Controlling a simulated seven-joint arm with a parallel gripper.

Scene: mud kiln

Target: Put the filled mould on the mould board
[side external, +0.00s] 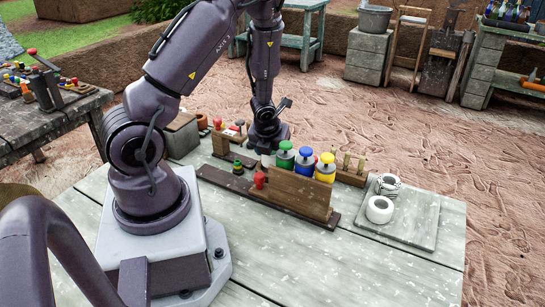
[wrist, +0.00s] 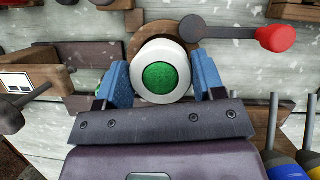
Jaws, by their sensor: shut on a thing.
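The filled mould (wrist: 158,72) is a white ring with a green, speckled fill. In the wrist view it sits between the two blue fingers of my gripper (wrist: 160,82), which is shut on it. In the side view my gripper (side external: 266,150) is behind the wooden rack, and a small pale part of what it holds shows beneath it; the rest is hidden. A grey flat slab (side external: 420,225), which looks like the mould board, lies at the right of the table. Two white ring-shaped pieces (side external: 380,209) stand on it, one plain and one patterned (side external: 388,184).
A wooden rack (side external: 300,197) with green, blue and yellow-topped jars stands between my gripper and the slab. A small wooden holder (side external: 351,172) with upright pegs is beside it. A red-knobbed lever (wrist: 275,38) is close right of the mould. The slab's front part is bare.

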